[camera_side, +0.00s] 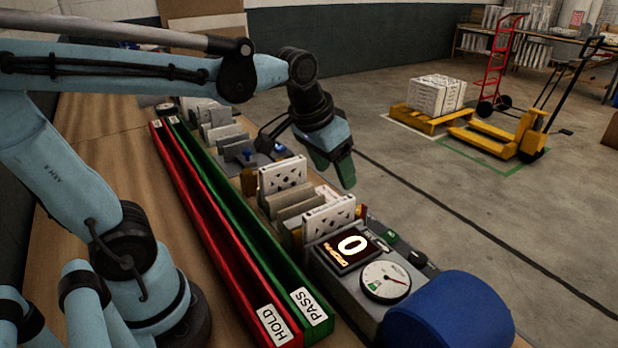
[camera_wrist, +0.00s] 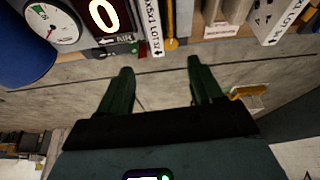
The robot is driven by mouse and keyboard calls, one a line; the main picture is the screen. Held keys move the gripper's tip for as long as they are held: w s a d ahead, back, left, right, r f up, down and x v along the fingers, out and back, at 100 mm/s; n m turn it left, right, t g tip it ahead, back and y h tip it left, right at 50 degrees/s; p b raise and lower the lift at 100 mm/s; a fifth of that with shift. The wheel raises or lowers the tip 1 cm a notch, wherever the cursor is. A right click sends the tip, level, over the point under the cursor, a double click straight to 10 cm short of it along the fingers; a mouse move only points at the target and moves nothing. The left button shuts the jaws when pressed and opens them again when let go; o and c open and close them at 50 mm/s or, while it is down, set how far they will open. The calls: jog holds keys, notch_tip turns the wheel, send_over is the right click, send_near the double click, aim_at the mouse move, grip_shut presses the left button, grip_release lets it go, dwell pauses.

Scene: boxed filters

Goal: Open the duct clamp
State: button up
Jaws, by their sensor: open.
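A yellow lever-like part (camera_wrist: 172,28) stands ahead of the fingers, beside a white filter box (camera_wrist: 154,28). In the side view a blue knob (camera_side: 248,155) stands on a grey fixture behind the gripper. I cannot tell for sure which of these parts is the duct clamp.
The gauge unit with a display reading 0 (camera_side: 349,246), a dial (camera_side: 386,281) and a blue cylinder (camera_side: 450,315) stands at the near right. A red HOLD channel (camera_side: 225,250) and green PASS channel (camera_side: 240,225) run along the bench's left. Filter boxes (camera_side: 282,174) crowd the middle.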

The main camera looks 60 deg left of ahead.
aim_at(359, 210)
jog(key=s, duration=0.1)
jog(key=s+f, duration=0.1)
jog(key=s+t, duration=0.1)
jog(key=shift+d+f, duration=0.15)
jog(key=shift+d, duration=0.1)
jog(key=shift+s+d+f+m+t, duration=0.2)
jog(key=shift+s+f+m+t, duration=0.1)
jog(key=shift+s+f+t, duration=0.75)
jog(key=shift+s+r+g, duration=0.1)
jog(key=shift+g, duration=0.15)
jog(key=shift+w+r, duration=0.35)
jog(key=shift+w, duration=0.05)
jog(key=w+r+g, duration=0.1)
jog(key=w, duration=0.1)
jog(key=w+a+r+m+g, duration=0.1)
jog(key=w, duration=0.1)
jog(key=w+g, duration=0.1)
jog(key=w, duration=0.1)
jog(key=shift+w+a+r, duration=0.15)
jog(key=shift+w+r, duration=0.2)
jog(key=shift+r, duration=0.05)
jog(key=w+a+f+m+g, duration=0.2)
jog(key=w+g, duration=0.2)
jog(key=w, duration=0.3)
jog(key=f, duration=1.2)
jog(key=shift+w+d+f, duration=0.15)
jog(key=shift+w+f, duration=0.1)
